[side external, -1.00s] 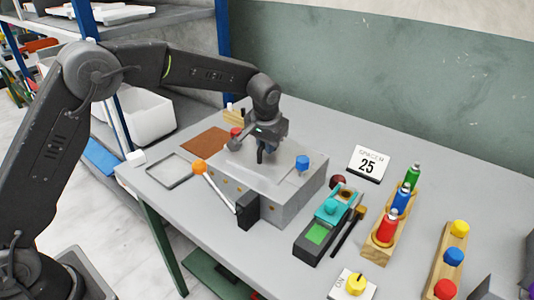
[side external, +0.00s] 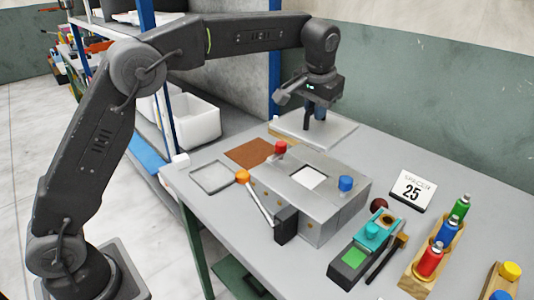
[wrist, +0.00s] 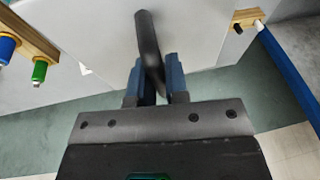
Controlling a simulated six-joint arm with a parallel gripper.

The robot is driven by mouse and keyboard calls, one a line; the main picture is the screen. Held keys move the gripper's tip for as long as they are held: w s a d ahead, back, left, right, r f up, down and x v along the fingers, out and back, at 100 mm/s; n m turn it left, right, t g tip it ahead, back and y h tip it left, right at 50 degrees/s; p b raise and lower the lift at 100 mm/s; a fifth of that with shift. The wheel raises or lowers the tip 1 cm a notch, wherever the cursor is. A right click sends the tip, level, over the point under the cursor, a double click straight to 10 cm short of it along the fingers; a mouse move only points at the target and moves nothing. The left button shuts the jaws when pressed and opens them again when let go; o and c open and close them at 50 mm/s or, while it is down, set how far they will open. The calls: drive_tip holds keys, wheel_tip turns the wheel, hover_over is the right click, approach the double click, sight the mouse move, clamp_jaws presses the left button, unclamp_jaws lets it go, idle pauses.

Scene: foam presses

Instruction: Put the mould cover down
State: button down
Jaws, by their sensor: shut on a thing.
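The mould cover (side external: 340,130) is a flat light grey plate with a dark upright handle. It is level, at the back of the table behind the mould box, and I cannot tell whether it touches the table. My gripper (side external: 309,108) is shut on its handle from above. In the wrist view my blue-tipped gripper (wrist: 155,75) pinches the dark handle (wrist: 148,35), with the pale plate beneath. The grey mould box (side external: 325,215) stands open on top, showing a white square (side external: 309,178) inside. A red knob (side external: 281,148) and a blue knob (side external: 346,183) rise from it.
A brown mat (side external: 248,153) and an empty grey frame (side external: 210,176) lie left of the box. A lever with an orange ball (side external: 242,176) sticks out in front. The spacer card (side external: 411,191), a teal-topped device (side external: 365,245) and a bottle rack (side external: 415,270) stand right.

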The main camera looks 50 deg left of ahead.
drive_tip(key=s+a, duration=0.2)
drive_tip(key=a, duration=1.5)
drive_tip(key=s+a, duration=0.2)
drive_tip(key=a, duration=1.6)
hover_over(260, 153)
drive_tip(key=s, duration=0.1)
drive_tip(key=shift+m, duration=0.4)
drive_tip(key=f, duration=1.8)
drive_tip(key=shift+s+d+f, duration=0.1)
drive_tip(key=shift+d+f, duration=0.2)
drive_tip(key=shift+f, duration=2)
drive_tip(key=shift+f, duration=0.15)
drive_tip(key=c, duration=1.1)
unclamp_jaws()
drive_tip(key=shift+f, duration=0.1)
